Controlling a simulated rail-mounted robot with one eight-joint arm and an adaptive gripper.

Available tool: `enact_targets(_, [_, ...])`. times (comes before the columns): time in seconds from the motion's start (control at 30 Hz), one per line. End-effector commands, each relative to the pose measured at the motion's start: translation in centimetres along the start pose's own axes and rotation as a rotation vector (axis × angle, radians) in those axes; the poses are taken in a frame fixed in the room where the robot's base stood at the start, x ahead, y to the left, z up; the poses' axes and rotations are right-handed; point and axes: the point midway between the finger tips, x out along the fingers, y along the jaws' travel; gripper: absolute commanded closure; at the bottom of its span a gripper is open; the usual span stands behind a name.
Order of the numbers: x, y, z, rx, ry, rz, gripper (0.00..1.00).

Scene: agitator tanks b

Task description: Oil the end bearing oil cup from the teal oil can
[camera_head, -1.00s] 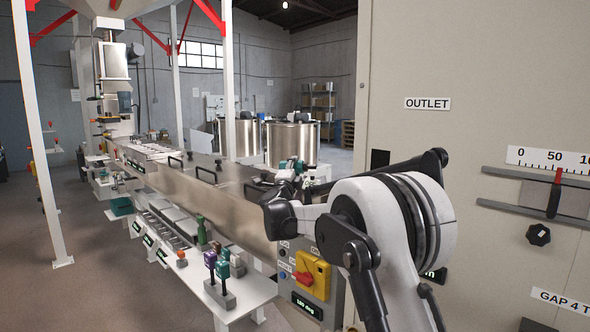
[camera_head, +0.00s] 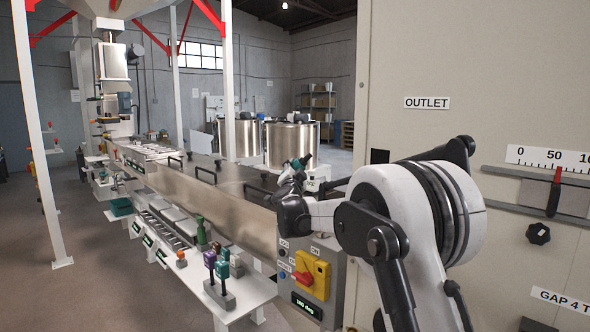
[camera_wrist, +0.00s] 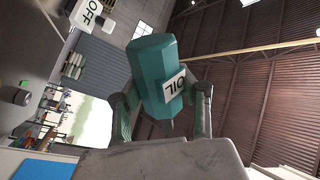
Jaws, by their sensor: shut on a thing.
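The teal oil can (camera_wrist: 150,62) is held in my gripper (camera_wrist: 163,98), seen in the wrist view with its white OIL label between the two fingers. The can looks tilted in that view. In the head view a small teal part of the can (camera_head: 306,160) shows at my gripper (camera_head: 296,168), above the far side of the steel trough, beyond my arm. My arm hides much of what lies below and behind it. I cannot make out the end bearing oil cup in either view.
A long steel trough (camera_head: 205,195) runs into the distance. A white side shelf (camera_head: 250,289) holds purple and teal handled tools (camera_head: 216,264) and a green bottle (camera_head: 200,232). A control box with a red-yellow switch (camera_head: 312,275) stands near my arm. A tall OUTLET cabinet (camera_head: 440,60) closes off the right.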

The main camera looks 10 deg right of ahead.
Motion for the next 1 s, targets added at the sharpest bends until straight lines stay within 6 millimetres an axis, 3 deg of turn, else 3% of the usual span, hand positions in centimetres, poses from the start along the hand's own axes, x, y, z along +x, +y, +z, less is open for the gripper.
enact_targets(0.47, [-0.01,0.00,-0.01,-0.077,-0.020,0.000,1.00])
enact_targets(1.0, [-0.08,0.28,-0.10,-0.458,-0.122,0.001,1.00])
